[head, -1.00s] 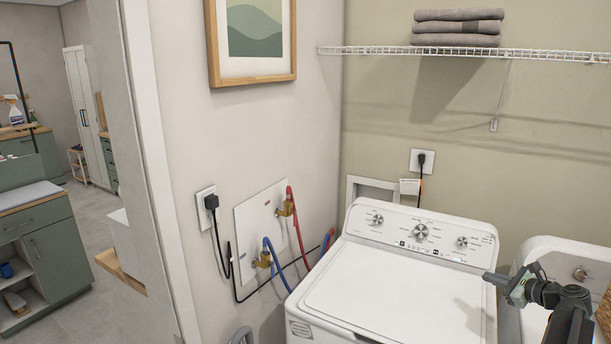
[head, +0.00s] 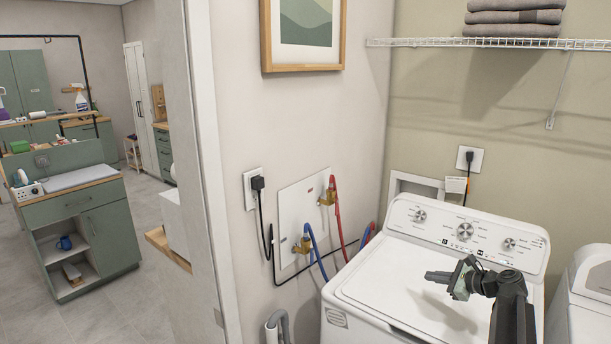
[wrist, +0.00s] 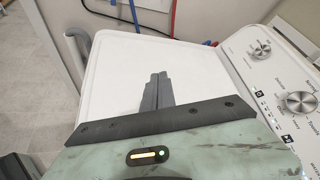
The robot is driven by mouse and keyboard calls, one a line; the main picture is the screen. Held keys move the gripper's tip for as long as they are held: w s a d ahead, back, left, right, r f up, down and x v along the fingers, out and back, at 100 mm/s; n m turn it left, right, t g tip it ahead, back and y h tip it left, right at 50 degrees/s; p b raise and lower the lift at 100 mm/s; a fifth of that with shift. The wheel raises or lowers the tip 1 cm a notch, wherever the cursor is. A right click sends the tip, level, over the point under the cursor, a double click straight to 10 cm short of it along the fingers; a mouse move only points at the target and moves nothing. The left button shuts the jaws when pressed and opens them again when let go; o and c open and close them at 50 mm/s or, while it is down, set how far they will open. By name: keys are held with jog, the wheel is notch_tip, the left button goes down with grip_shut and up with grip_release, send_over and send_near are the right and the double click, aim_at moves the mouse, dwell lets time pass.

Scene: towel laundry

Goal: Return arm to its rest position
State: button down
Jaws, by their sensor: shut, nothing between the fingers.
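My gripper (head: 437,276) is shut and empty, held above the lid of the white top-load washer (head: 385,284) in the head view. My arm bends in from the bottom right and the fingers point left. In the wrist view the closed fingers of my gripper (wrist: 157,90) lie together over the white lid (wrist: 115,65). The lid is closed, and a shadow of my arm falls on it.
A second white machine (head: 590,300) stands at the right. Red and blue hoses (head: 318,250) run along the wall at left. A wire shelf (head: 420,43) holds folded grey towels (head: 513,17). A doorway at left opens onto a room with a green cabinet (head: 95,240).

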jog(key=a+f+n+g, duration=0.1)
jog(key=a+f, duration=0.1)
jog(key=a, duration=0.3)
jog(key=a+f+n+g+b, duration=0.1)
jog(key=a, duration=0.4)
jog(key=a+f+n+g+y, duration=0.1)
jog(key=a+f+n, duration=0.1)
jog(key=a, duration=0.4)
jog(key=shift+s+f+b, duration=0.2)
jog(key=shift+f+b, duration=0.15)
jog(key=a+f+n, duration=0.1)
jog(key=a, duration=0.1)
jog(key=s+a+f+g, duration=0.1)
jog(key=a, duration=0.1)
jog(key=a+f+n+b, duration=0.1)
jog(key=a, duration=0.1)
jog(key=shift+s+a+n+g, duration=0.3)
jog(key=shift+s+a, duration=0.05)
jog(key=shift+s, duration=0.05)
jog(key=s+a+f+n+g+h+b, duration=0.2)
jog(key=s+a+f+n+g+h, duration=0.25)
jog(key=s+a+f+n, duration=0.65)
jog(key=s+d+n+g+h, duration=0.1)
jog(key=s+d+n+h, duration=0.2)
jog(key=s+d+n, duration=0.2)
jog(key=shift+s+d+r+n+g, duration=0.4)
jog(key=shift+s+d, duration=0.3)
jog(key=shift+s, duration=0.25)
